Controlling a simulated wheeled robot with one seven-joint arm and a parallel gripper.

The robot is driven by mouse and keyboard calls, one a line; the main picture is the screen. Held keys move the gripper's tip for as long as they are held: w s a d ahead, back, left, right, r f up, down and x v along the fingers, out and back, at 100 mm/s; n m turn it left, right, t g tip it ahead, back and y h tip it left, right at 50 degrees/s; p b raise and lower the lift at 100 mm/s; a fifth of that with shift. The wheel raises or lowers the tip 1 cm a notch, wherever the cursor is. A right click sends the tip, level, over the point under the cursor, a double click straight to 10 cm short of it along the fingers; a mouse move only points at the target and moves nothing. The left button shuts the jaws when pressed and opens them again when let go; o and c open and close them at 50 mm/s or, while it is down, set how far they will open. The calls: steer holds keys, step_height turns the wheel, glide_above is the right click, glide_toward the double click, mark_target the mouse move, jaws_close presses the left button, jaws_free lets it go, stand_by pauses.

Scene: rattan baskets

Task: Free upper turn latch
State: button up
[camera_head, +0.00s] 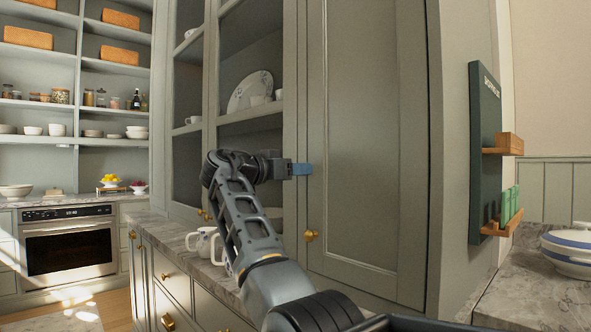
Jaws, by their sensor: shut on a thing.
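A tall grey-green cabinet door (365,140) stands in front of me, with a brass knob (311,236) low on its left side. My gripper (302,169) reaches from the left to the door's left edge, well above that knob. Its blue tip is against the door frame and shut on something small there. I take this to be the upper turn latch. The latch itself is hidden by the fingers, so I cannot see which way it is turned. The door looks shut.
Glass-front doors (188,90) with dishes inside stand to the left. White mugs (203,241) sit on the stone counter below, close to my arm.

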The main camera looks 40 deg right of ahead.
steer(key=shift+w+r+n+p, duration=0.15)
steer(key=shift+w+n+p, duration=0.1)
steer(key=shift+n+p, duration=2.55)
steer(key=shift+w+r+n+p, duration=0.1)
steer(key=shift+w+n+p, duration=0.2)
steer(key=shift+n+p, duration=2.5)
steer(key=shift+w+r+n+p, duration=0.15)
steer(key=shift+w+n+p, duration=0.1)
steer(key=shift+n+p, duration=2.55)
steer(key=shift+a+n, duration=0.1)
steer(key=shift+n, duration=0.4)
steer(key=o, duration=1.1)
steer(key=shift+c, duration=0.2)
steer(key=a+b, duration=0.2)
steer(key=a, duration=0.5)
steer(key=shift+a, duration=0.35)
steer(key=shift+s+a+f, duration=0.1)
